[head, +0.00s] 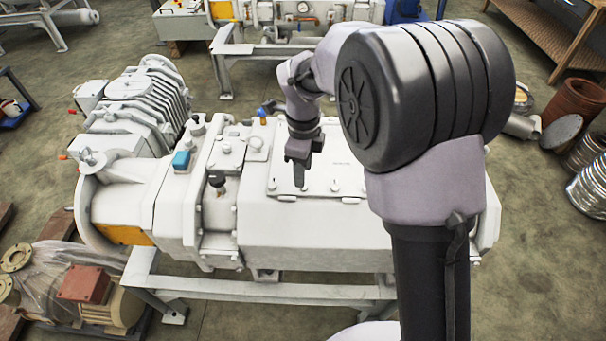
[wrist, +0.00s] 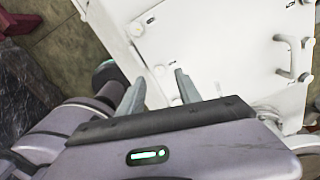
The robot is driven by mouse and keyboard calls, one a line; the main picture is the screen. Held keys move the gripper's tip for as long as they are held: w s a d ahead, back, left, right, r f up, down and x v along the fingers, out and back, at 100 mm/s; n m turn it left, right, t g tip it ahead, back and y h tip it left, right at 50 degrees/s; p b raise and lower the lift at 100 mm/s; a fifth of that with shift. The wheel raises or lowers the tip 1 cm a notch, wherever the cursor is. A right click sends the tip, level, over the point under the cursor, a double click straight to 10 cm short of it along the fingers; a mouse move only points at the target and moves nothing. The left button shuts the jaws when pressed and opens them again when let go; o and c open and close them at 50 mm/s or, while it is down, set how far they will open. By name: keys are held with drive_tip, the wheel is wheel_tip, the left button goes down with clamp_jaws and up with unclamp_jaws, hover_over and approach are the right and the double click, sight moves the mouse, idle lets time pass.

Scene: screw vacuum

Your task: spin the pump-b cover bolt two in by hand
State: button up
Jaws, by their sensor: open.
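The white pump (head: 310,235) stands on a frame in the middle of the head view. Its flat cover plate (head: 335,165) lies on top with small bolts near its edge, one at the front left (head: 272,186) and one at the front right (head: 335,187). I cannot tell which is bolt two. My gripper (head: 300,185) points down over the plate's front edge, between these bolts in the picture. In the wrist view my gripper (wrist: 158,88) has its fingers apart with nothing held.
A ribbed grey motor (head: 135,105) adjoins the pump at left. A black knob (head: 217,181) and blue fitting (head: 181,160) rise left of the plate. A handle (wrist: 295,55) stands on the white surface in the wrist view. My arm hides the pump's right part.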

wheel_tip(320, 180, up, 14)
drive_tip(key=p, duration=0.4)
drive_tip(key=shift+f, duration=0.25)
drive_tip(key=s+d+r+n+t+y, duration=0.1)
drive_tip(key=s+d+r+n+t, duration=0.1)
drive_tip(key=s+d+r+n, duration=0.65)
drive_tip(key=s+d+f+n+t+b, duration=0.1)
drive_tip(key=s+n+t, duration=0.1)
drive_tip(key=s+n, duration=0.2)
drive_tip(key=s+f+n+t+y+b, duration=0.1)
drive_tip(key=s+n, duration=0.3)
drive_tip(key=s, duration=0.7)
drive_tip(key=shift+d+f+t, duration=0.4)
drive_tip(key=shift+f, duration=0.4)
drive_tip(key=shift+s+n, duration=0.1)
drive_tip(key=shift+n, duration=0.15)
